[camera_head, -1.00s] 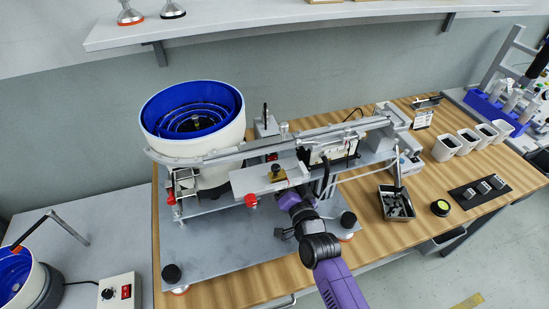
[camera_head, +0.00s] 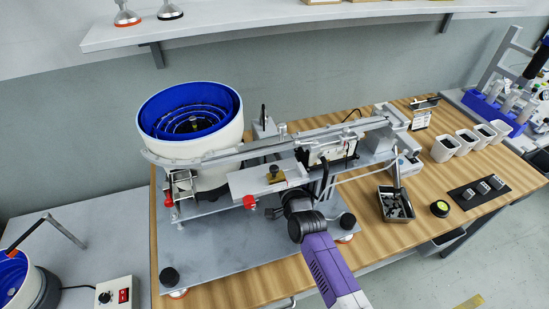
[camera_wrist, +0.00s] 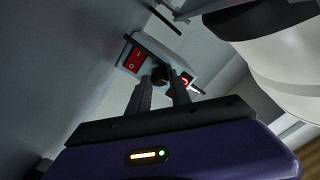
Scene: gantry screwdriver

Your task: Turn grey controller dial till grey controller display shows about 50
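The grey controller (camera_wrist: 158,62) shows in the wrist view as a small box with a red switch (camera_wrist: 135,59) at its left. Its black dial (camera_wrist: 160,75) is in the middle of the face. Its lit red display (camera_wrist: 185,82) is at the right, partly covered by a finger, and I cannot read its number. My gripper (camera_wrist: 159,80) points at the face, with one finger on each side of the dial and a gap between the fingertips. I cannot tell whether the fingertips touch the dial. In the head view the fingers are hidden by the machine.
A rail (camera_head: 330,133) runs from the blue-lined bowl feeder (camera_head: 192,118) above my wrist. A white controller (camera_head: 116,293) stands at the lower left. A parts bin (camera_head: 396,207) is to the right.

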